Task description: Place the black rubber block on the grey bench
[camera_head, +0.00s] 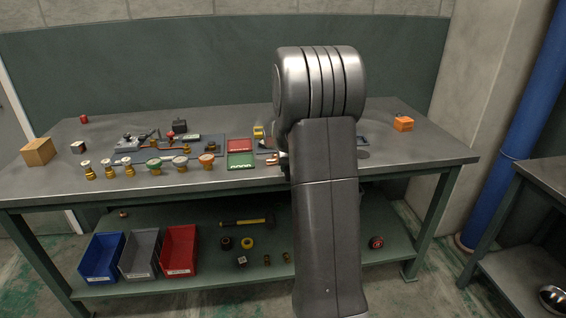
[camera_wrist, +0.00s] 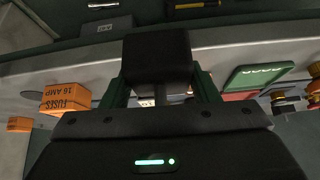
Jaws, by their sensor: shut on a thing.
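The black rubber block (camera_wrist: 155,57) is between the green fingers of my gripper (camera_wrist: 157,84) in the wrist view. My gripper is shut on it. The grey bench (camera_head: 425,152) stands across the head view, its top also showing in the wrist view. The block is in front of the bench surface in the wrist view; I cannot tell whether it touches it. In the head view my arm hides my gripper and the block.
An orange fuse box (camera_head: 403,124) stands on the bench at the right. Red (camera_head: 239,145) and green (camera_head: 241,160) panels, several gauges and valves, and a cardboard box (camera_head: 38,151) occupy the left and middle. Bare bench top shows at the right front.

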